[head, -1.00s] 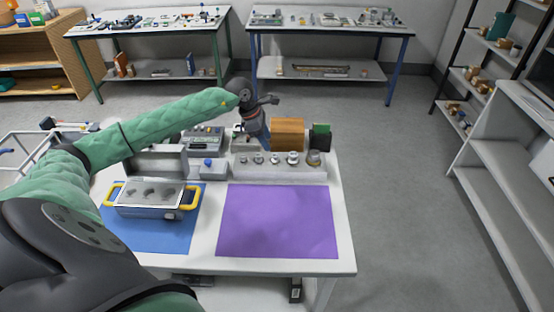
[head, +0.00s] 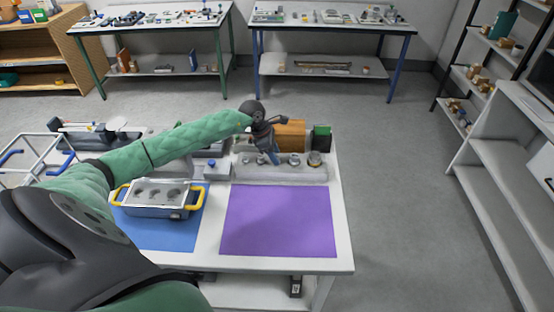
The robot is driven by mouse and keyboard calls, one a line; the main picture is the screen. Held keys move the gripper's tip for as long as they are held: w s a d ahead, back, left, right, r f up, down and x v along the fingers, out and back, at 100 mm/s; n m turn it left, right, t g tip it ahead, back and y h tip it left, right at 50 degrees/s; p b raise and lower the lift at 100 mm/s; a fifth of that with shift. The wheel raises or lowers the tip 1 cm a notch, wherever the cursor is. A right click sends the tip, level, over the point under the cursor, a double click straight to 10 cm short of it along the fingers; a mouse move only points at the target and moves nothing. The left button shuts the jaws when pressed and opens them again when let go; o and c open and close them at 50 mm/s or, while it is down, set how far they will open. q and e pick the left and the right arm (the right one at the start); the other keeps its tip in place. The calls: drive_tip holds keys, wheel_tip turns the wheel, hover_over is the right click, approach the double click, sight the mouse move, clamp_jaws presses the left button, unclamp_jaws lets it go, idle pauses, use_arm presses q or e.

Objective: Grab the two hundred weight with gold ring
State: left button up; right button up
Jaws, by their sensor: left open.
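A grey weight rack (head: 290,174) stands on the white table behind the purple mat and holds several metal weights. The rightmost weight (head: 314,159) is the widest and has a brownish-gold tone. A smaller silvery weight (head: 294,160) stands just left of it. Which weight is the two hundred one, I cannot read at this size. My left gripper (head: 273,158) is open and points down over the middle of the rack, left of these two weights. It partly hides the weights there, and I cannot tell whether it touches one. My right gripper is not in view.
A wooden block (head: 291,134) and a dark green-topped box (head: 320,137) stand behind the rack. The purple mat (head: 278,222) is bare. A tray with yellow handles (head: 158,211) sits on a blue mat (head: 165,238). A small blue-knobbed grey box (head: 215,171) stands left of the rack.

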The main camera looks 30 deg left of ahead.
use_arm(q)
drive_tip(key=shift+w+d+f, duration=0.1)
drive_tip(key=shift+d+f, duration=0.05)
drive_tip(key=shift+f, duration=0.15)
clamp_jaws()
